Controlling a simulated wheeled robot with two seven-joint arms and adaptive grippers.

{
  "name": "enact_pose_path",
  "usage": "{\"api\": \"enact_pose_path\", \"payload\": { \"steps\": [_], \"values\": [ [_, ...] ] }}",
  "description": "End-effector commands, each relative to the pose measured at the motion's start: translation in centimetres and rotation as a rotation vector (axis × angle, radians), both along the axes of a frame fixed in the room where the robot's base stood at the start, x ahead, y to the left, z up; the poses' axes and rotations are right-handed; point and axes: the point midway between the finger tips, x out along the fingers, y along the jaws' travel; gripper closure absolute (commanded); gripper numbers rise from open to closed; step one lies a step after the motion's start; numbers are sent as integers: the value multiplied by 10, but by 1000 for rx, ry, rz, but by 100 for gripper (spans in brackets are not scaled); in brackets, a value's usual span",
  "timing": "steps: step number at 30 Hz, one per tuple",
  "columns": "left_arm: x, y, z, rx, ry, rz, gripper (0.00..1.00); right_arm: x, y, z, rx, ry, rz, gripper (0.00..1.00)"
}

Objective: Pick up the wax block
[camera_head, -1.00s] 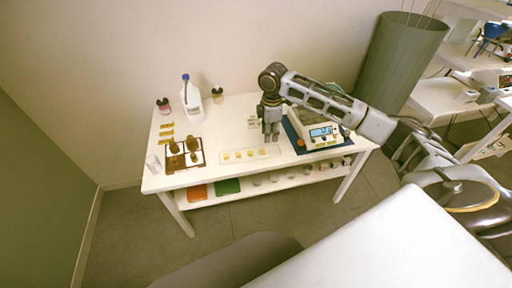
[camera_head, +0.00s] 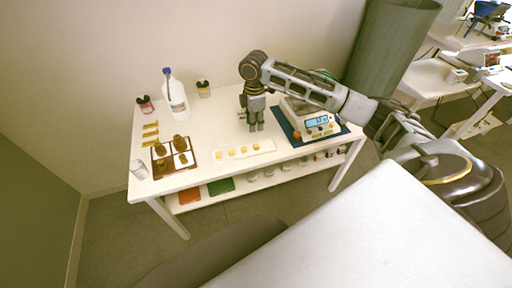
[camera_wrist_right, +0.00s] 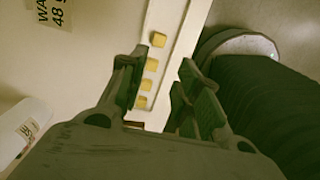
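Several small yellow wax blocks (camera_head: 231,152) lie in a row on a white tray (camera_head: 268,143) near the front of the table. In the right wrist view the wax blocks (camera_wrist_right: 159,40) line up on the tray (camera_wrist_right: 165,15), some of them seen between my fingers. My right gripper (camera_head: 256,129) points down above the table, just behind the tray's right end. In the right wrist view my right gripper (camera_wrist_right: 159,76) is open, its fingers apart with nothing held. My left gripper is in neither view.
A scale (camera_head: 318,122) on a blue mat (camera_head: 284,124) stands right of my gripper. A brown tray (camera_head: 163,174) with brown bottles is at the left. A white bottle (camera_head: 177,100) and small jars stand at the back. The table's middle is clear.

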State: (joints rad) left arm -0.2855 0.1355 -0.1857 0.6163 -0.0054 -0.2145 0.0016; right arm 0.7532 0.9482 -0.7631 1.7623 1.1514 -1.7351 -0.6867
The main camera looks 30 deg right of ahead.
Motion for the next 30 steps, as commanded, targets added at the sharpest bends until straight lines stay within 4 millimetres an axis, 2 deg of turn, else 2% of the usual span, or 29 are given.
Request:
{"api": "enact_pose_path", "payload": {
  "steps": [8, 21, 30],
  "values": [
    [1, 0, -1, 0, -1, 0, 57, -1, 0, -21, -1, 3, 0, 67],
    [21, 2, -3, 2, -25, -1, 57, 0, 0, -76, 0, 2, 0, 67],
    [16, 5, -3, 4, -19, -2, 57, 0, 0, -86, 0, 1, 0, 67]
  ]
}}
